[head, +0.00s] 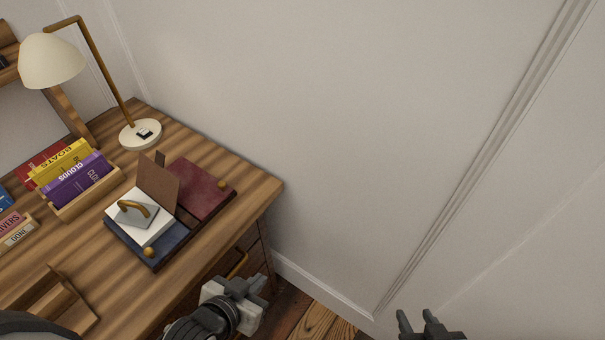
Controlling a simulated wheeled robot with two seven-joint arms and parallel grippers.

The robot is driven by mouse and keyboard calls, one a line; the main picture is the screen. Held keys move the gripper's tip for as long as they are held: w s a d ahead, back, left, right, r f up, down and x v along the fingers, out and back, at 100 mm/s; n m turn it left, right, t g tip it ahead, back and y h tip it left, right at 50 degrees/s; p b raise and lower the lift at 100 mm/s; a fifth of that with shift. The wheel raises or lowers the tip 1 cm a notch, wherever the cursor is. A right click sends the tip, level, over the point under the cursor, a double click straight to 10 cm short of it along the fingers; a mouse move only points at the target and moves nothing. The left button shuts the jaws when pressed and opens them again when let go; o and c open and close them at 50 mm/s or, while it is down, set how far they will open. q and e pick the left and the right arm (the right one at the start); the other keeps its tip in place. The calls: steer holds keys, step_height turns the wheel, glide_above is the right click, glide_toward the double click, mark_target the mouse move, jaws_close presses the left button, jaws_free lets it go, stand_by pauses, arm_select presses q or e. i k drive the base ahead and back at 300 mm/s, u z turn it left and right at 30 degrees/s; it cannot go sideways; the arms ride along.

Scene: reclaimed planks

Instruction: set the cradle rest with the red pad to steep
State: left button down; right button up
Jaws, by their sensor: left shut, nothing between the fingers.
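A book cradle lies on the wooden desk, with a red pad (203,188) on its right half and a dark blue pad (172,243) on its left half. The red pad looks low and nearly flat; its exact slope is hard to tell. A brass knob (222,184) is at the red side's right edge, and another brass knob (150,252) is at the blue side's front. A brown panel (160,182) stands tilted between the halves. My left gripper (254,284) is shut and empty, in front of the desk. My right gripper (418,317) is open and empty at the bottom edge, away from the desk.
A lamp (140,133) stands at the back. A crate of books (92,196) is left of the cradle, and a wooden stand (62,300) is at the front left. The desk's right corner is clear.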

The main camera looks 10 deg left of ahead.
mark_target(200, 194)
steer(key=u, duration=1.65)
